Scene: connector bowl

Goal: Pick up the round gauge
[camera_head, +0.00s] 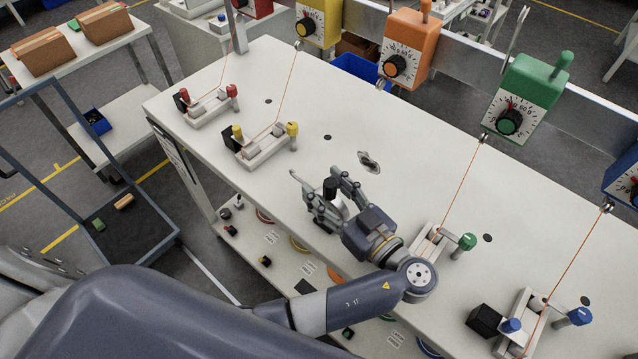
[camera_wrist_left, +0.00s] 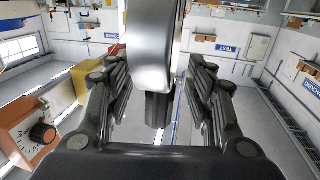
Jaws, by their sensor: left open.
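My left gripper (camera_head: 326,192) is open above the middle of the white workbench, with its fingers spread. A black, upright piece (camera_head: 331,188) on a pale grey body stands between its fingers. In the left wrist view a big silver rounded body (camera_wrist_left: 153,60) with a dark stem lies between the open fingers (camera_wrist_left: 158,85). It is likely the round gauge; its face is hidden. I cannot tell whether the fingers touch it. A small silver oval item (camera_head: 369,161) lies on the bench just beyond the gripper. My right gripper is not in view.
The white bench (camera_head: 330,110) carries fixtures with red, yellow (camera_head: 265,145), green and blue (camera_head: 530,325) knobs. Thin orange cords run up from them to hanging coloured dial boxes, such as the orange one (camera_head: 408,48). The bench between the yellow fixture and the gripper is mostly clear.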

